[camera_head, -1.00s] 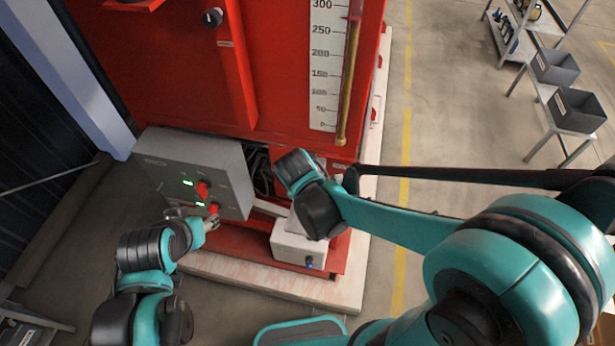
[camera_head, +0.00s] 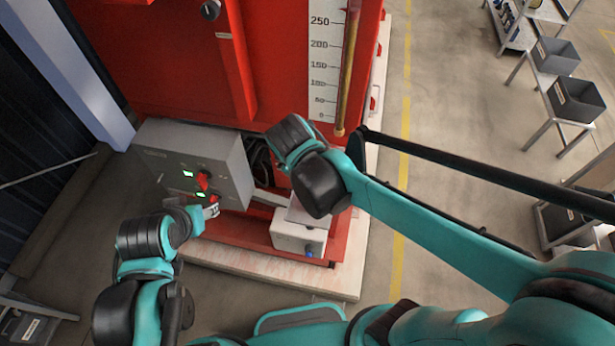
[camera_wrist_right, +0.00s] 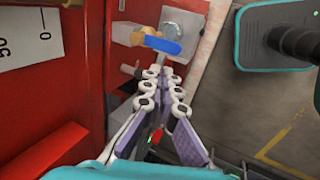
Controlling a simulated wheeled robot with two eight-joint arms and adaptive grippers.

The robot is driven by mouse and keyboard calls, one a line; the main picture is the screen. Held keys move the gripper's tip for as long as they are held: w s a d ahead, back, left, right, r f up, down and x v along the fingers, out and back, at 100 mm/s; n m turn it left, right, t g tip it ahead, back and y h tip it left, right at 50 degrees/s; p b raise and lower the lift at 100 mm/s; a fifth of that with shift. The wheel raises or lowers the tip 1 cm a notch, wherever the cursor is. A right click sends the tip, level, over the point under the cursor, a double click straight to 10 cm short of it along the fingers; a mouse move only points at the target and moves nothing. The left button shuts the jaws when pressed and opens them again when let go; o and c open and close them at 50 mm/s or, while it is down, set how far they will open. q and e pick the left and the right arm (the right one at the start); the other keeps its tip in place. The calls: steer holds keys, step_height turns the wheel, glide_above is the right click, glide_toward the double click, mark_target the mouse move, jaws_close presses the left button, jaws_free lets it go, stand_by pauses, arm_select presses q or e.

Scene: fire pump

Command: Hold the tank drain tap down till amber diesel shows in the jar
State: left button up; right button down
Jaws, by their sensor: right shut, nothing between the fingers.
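In the right wrist view, a tap with a blue lever (camera_wrist_right: 163,44) and a brass body (camera_wrist_right: 128,33) sits low on the red tank (camera_wrist_right: 75,85). My right gripper (camera_wrist_right: 164,66) is shut and empty, with its fingertips just below the blue lever; I cannot tell whether they touch it. In the head view my right forearm and wrist hide that gripper and the tap. My left gripper (camera_head: 210,210) is at the lower front of the grey control box, close to a red knob; its jaw opening is too small to tell. I cannot make out the jar or any diesel in it.
The grey control box (camera_head: 165,148) has red knobs and green lights. A white box (camera_head: 290,238) stands on the red base. A level scale (camera_head: 322,70) with an amber-coloured tube (camera_head: 348,70) is on the tank. Grey bins (camera_head: 577,98) stand on a rack at the right; floor between is clear.

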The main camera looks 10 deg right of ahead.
steer(key=w+g, duration=0.1)
steer(key=w+d+r+g+y, duration=0.1)
steer(key=w+r+g+b, duration=0.1)
steer(key=g, duration=0.1)
steer(key=shift+d+y, duration=0.25)
steer(key=shift+y, duration=0.15)
steer(key=shift+s, duration=0.1)
steer(key=shift+f, duration=0.1)
step_height(320, 180, down, 14)
steer(key=shift+b, duration=0.7)
